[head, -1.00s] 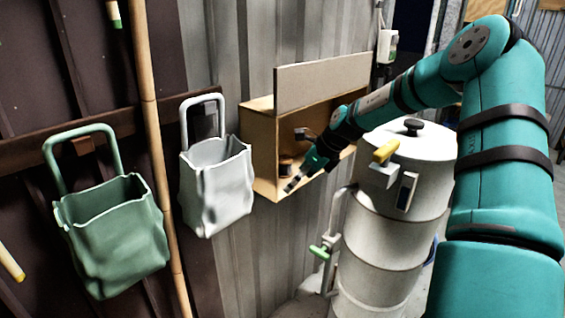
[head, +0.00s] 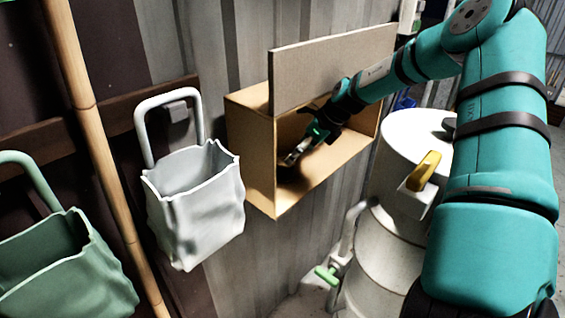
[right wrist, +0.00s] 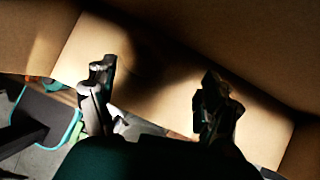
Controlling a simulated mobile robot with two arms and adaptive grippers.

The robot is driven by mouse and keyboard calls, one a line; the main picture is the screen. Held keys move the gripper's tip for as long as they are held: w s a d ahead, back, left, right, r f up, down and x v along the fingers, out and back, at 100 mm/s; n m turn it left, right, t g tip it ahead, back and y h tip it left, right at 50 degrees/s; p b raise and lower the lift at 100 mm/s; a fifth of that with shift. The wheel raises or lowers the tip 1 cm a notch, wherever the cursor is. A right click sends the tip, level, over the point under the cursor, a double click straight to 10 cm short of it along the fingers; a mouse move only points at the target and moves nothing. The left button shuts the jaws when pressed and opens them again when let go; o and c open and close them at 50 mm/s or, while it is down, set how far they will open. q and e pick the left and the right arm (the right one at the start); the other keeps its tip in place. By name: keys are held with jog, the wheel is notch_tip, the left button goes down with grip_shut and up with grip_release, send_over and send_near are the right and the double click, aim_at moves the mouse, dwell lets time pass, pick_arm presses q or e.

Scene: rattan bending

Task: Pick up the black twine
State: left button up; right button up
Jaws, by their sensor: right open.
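My right gripper (head: 291,159) reaches into the open wooden box (head: 259,160) on the wall, near its left side. In the right wrist view, the gripper (right wrist: 155,82) has its two fingers wide apart, with nothing seen held between them. Bare box panels and a dark patch show beyond the fingers; I cannot tell whether that patch is shadow or twine. The black twine cannot be made out in either view now and may be hidden behind the gripper or in shadow. My left gripper is out of view.
A grey board (head: 335,65) stands upright along the box's front top edge. A white bag (head: 195,205) and a green bag (head: 65,265) hang to the left, by a bamboo pole (head: 97,150). A white drum (head: 405,215) with a yellow handle (head: 424,171) stands at right, below my arm.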

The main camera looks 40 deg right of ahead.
aim_at(285, 168)
jog(key=a, duration=0.1)
jog(key=a+f+p, duration=0.1)
jog(key=shift+s+a, duration=0.2)
jog(key=shift+a, duration=0.15)
jog(key=x, duration=0.2)
jog(key=shift+w+d+f+p, duration=0.1)
jog(key=shift+w+f+p, duration=0.05)
jog(key=shift+f+p, duration=0.2)
jog(key=shift+w+a+f, duration=0.2)
jog(key=shift+w+f, duration=0.4)
jog(key=shift+w, duration=0.1)
jog(key=shift+s, duration=0.2)
jog(key=c, duration=1.3)
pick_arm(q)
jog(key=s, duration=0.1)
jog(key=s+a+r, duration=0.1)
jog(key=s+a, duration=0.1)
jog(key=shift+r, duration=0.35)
pick_arm(e)
jog(key=shift+r, duration=0.15)
